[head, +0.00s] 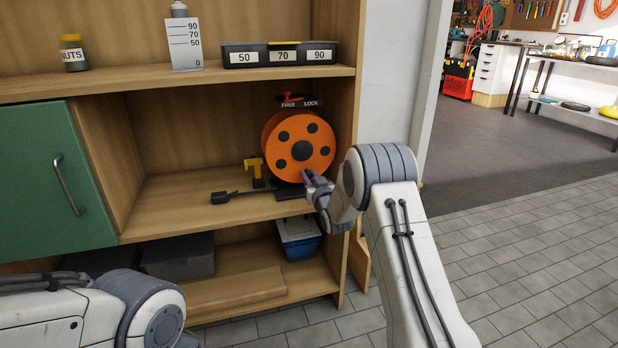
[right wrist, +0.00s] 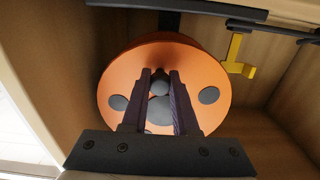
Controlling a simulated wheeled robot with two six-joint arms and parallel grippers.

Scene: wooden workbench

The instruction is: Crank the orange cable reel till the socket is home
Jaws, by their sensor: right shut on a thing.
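The orange cable reel (head: 315,141) stands upright on the middle shelf, its face marked with dark round spots. It also fills the middle of the right wrist view (right wrist: 112,83). My right gripper (head: 306,175) is at the reel's lower front. In the right wrist view its two fingers (right wrist: 161,78) are closed around a small dark knob (right wrist: 160,87) in front of the reel's face. A red lever (head: 291,97) sits above the reel by the FREE and LOCK label. A dark block with a cable (head: 221,197), perhaps the socket, lies on the shelf left of a yellow bracket (head: 255,166). My left gripper is out of view.
The shelf's right side panel (head: 345,110) stands close to my right forearm. Above are labelled bins (head: 281,54), a scale card (head: 184,45) and a nuts jar (head: 72,52). A green door (head: 50,170) is at left; a blue box (head: 299,240) is below.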

